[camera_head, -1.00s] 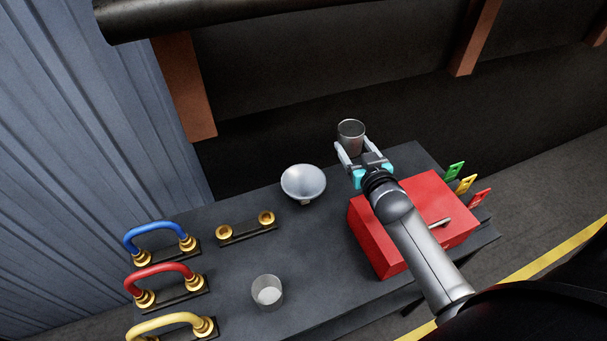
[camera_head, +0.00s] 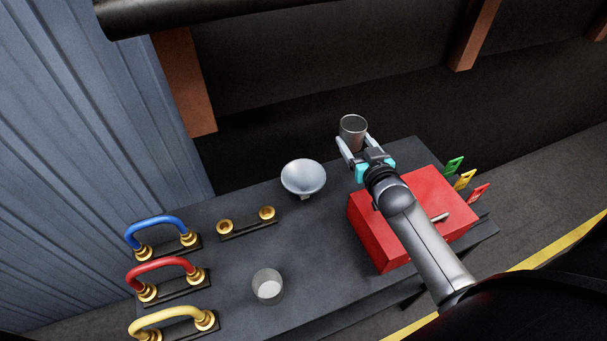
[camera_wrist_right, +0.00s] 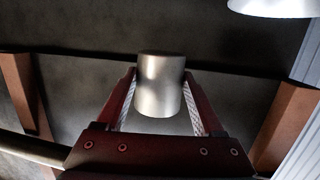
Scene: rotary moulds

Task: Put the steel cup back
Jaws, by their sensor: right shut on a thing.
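The steel cup (camera_head: 353,130) is a plain grey metal cup, held at the far edge of the dark table (camera_head: 225,272). My right gripper (camera_head: 354,145) is shut on it, with one finger on each side. In the right wrist view the cup (camera_wrist_right: 160,86) sits between the two fingers (camera_wrist_right: 162,105). In the head view the cup looks nearly upright, with its open rim facing up. I cannot tell whether its base touches anything. My left gripper is not in view.
A red box (camera_head: 387,240) stands under my right forearm. Blue (camera_head: 158,225), red (camera_head: 160,267) and yellow (camera_head: 170,316) handles line the left. Coloured tags (camera_head: 466,180) stand at the right edge.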

